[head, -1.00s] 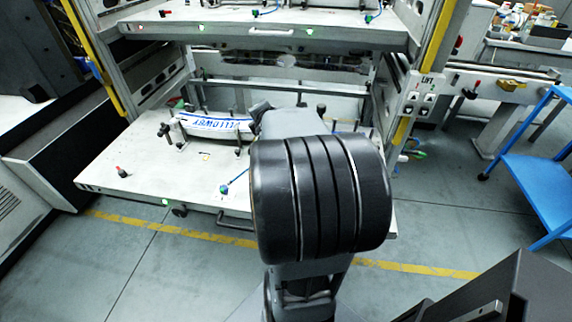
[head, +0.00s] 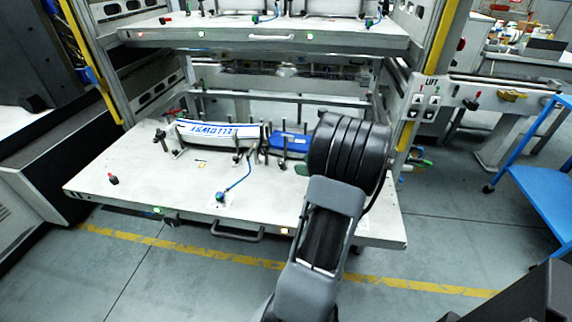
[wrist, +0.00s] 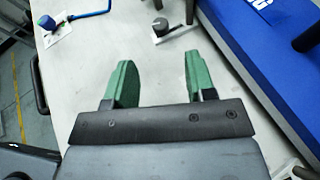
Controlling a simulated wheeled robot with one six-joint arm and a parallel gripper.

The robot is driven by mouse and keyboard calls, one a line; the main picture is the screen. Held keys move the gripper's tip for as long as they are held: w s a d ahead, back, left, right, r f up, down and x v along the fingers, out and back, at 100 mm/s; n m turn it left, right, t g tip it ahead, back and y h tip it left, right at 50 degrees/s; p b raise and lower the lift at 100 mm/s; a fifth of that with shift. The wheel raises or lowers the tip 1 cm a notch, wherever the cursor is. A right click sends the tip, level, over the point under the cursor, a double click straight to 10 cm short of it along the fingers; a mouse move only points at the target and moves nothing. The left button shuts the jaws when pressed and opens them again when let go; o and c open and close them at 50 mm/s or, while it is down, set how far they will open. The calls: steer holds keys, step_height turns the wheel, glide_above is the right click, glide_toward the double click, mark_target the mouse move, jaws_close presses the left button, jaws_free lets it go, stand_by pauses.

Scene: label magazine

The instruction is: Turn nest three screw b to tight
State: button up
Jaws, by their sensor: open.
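My gripper (wrist: 155,75) is open and empty in the wrist view, its two green fingers apart above the pale tray. A dark knob-like screw (wrist: 160,26) with a small pale plate stands beyond the fingertips, apart from them. No label tells whether it is nest three screw b. A blue label stack (wrist: 262,62) lies right of the fingers, and it also shows in the head view (head: 290,143).
A blue-capped fitting (wrist: 48,23) with a blue cable stands at the wrist view's upper left. In the head view, a white-and-blue label stack (head: 215,134) lies among dark posts. An upper shelf (head: 330,37) overhangs behind.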

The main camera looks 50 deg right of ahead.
mark_target(283, 163)
steer(key=x, duration=0.8)
steer(key=shift+c, duration=0.4)
steer(key=c, duration=0.8)
steer(key=shift+f+b, duration=0.1)
steer(key=shift+b, duration=0.2)
steer(key=shift+c, duration=0.2)
